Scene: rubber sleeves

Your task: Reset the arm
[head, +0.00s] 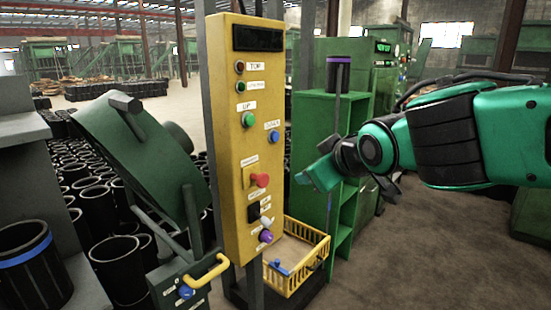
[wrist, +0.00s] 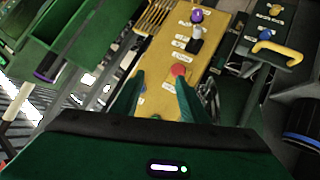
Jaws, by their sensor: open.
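My gripper (wrist: 157,97) is open and empty in the wrist view, its two green fingers spread with the yellow control panel (wrist: 207,50) beyond them. In the head view my green and black arm reaches in from the right, and my gripper (head: 310,178) hangs just right of the same panel (head: 236,110). A red knob (head: 261,180) sits on the panel's lower half. The knob also shows in the wrist view (wrist: 179,70), near the right finger. I cannot tell whether the finger touches it.
A yellow basket (head: 297,270) stands low behind the panel, beside a green shelf (head: 345,200). A green machine with a yellow handle (head: 207,275) is left of the panel. Several black sleeves (head: 118,262) stand at the left. The floor at right (head: 420,260) is clear.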

